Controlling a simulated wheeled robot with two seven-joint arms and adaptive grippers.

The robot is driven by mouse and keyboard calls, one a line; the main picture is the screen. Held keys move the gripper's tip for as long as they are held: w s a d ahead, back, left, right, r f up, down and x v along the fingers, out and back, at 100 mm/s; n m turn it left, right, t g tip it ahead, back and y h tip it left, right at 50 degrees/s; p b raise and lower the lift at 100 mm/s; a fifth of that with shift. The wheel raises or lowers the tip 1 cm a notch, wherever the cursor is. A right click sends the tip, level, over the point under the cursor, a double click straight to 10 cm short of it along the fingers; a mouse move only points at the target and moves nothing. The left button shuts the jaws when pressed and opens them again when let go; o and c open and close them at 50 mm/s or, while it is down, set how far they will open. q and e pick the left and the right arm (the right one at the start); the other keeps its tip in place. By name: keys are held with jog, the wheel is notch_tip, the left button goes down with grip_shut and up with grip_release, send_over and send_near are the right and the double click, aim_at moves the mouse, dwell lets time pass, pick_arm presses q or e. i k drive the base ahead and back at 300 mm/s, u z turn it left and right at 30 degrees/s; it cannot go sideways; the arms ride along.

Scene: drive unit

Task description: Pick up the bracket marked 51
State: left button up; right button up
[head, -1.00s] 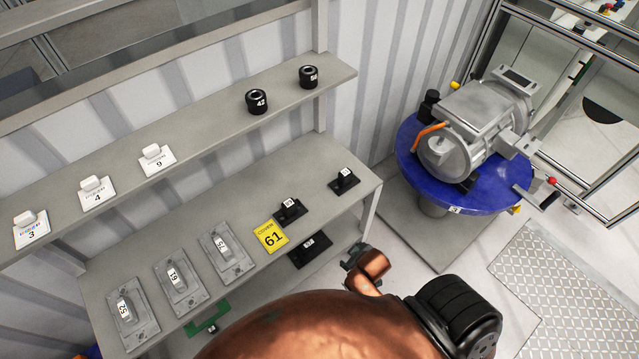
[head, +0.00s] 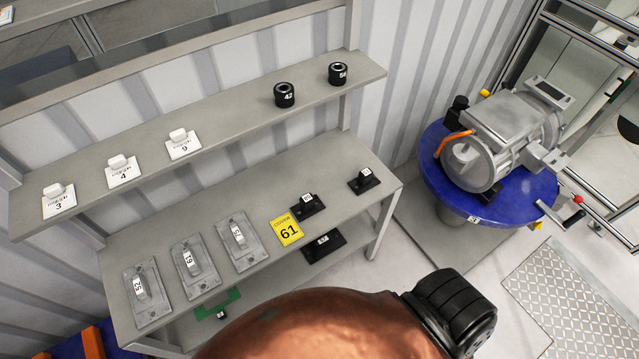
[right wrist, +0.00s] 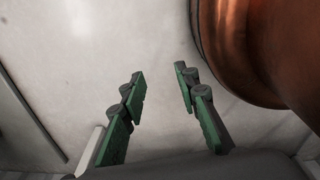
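Several small black parts with white number tags lie on the lower shelf in the head view: one at the right end (head: 364,180), one left of it (head: 307,205), and one on a level below (head: 323,246). Three grey plates with handles (head: 239,240) lie further left. My right gripper (right wrist: 160,80) is open and empty in the right wrist view, over a pale surface, apart from any part. My left gripper is not in view.
The upper shelf holds white blocks (head: 121,169) and black rings (head: 284,95). A motor (head: 500,140) stands on a blue round table (head: 434,180) at right. My copper-coloured arm covers the bottom middle.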

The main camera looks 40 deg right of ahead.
aim_at(365, 181)
jog(key=u, duration=0.25)
jog(key=i, duration=0.35)
jog(key=z, duration=1.85)
